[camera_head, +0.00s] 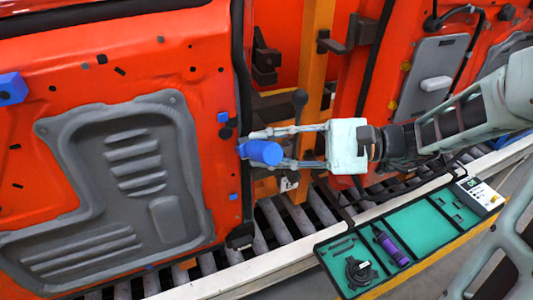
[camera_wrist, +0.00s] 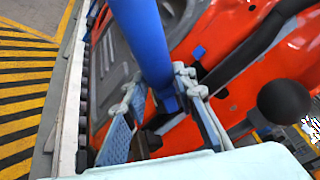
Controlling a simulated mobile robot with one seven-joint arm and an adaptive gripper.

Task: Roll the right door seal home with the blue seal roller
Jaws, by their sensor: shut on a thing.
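The blue seal roller (camera_head: 262,152) is between the fingers of my gripper (camera_head: 268,149), which is shut on it. In the wrist view the roller's long blue body (camera_wrist: 146,42) runs up from between the fingers (camera_wrist: 162,88). A black door seal (camera_head: 239,80) runs down the right edge of the near orange door (camera_head: 110,75). The roller is beside this edge, about midway down. A dark strip along the door also shows in the wrist view (camera_wrist: 243,55). I cannot tell whether the roller touches the seal, as the roller and fingers cover that spot.
A second orange door (camera_head: 402,55) hangs at the right, with a grey panel. An orange-yellow post (camera_head: 315,75) stands between the doors. Below is a roller conveyor (camera_head: 270,222). A teal-lined tool tray (camera_head: 420,228) holds a purple tool (camera_head: 391,248) and a black round tool (camera_head: 360,271).

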